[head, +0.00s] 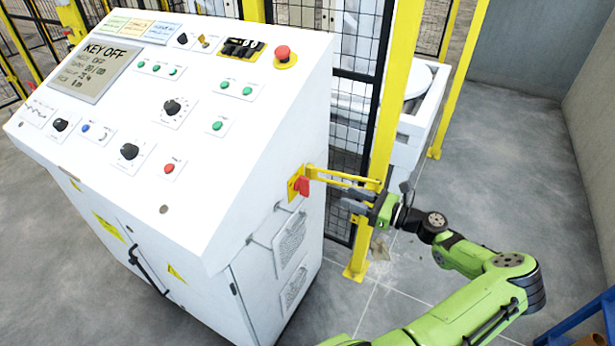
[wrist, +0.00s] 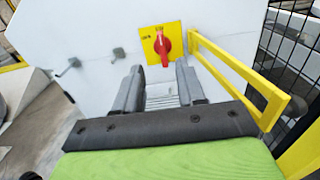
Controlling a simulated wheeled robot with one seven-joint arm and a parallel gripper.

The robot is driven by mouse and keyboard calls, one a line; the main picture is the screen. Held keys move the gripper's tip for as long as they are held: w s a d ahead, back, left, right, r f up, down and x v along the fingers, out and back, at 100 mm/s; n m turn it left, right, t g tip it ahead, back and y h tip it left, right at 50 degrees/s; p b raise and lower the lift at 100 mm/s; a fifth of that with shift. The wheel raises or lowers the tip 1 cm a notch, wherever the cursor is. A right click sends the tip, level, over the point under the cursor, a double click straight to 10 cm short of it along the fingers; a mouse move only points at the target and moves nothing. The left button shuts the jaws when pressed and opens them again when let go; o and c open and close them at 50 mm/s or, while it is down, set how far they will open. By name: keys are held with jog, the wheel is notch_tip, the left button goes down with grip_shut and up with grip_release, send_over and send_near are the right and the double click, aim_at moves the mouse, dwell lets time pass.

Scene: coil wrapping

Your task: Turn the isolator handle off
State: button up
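The red isolator handle (head: 303,186) sits on a yellow plate (head: 293,184) on the right side of the white control cabinet. In the wrist view the red handle (wrist: 163,47) points roughly up and down on its yellow plate (wrist: 150,42), just beyond the fingertips. My gripper (head: 352,200) is to the right of the handle in the head view, apart from it. In the wrist view my gripper (wrist: 159,76) has its two grey fingers spread with a gap between them and nothing held. The plate's lettering is too small to read surely.
A yellow guard bar (wrist: 240,75) juts out just right of the handle; it also shows in the head view (head: 345,179). A yellow post (head: 385,110) and black mesh fence stand close by. The vents (head: 291,245) are below the handle. Open floor (head: 500,160) lies to the right.

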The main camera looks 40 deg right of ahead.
aim_at(303, 186)
jog(key=b+x, duration=0.1)
jog(key=x, duration=1.2)
jog(key=shift+w+a+b, duration=0.15)
jog(key=shift+w+b, duration=0.15)
jog(key=shift+b, duration=0.1)
jog(key=shift+f, duration=0.1)
jog(key=shift+c, duration=0.3)
grip_shut()
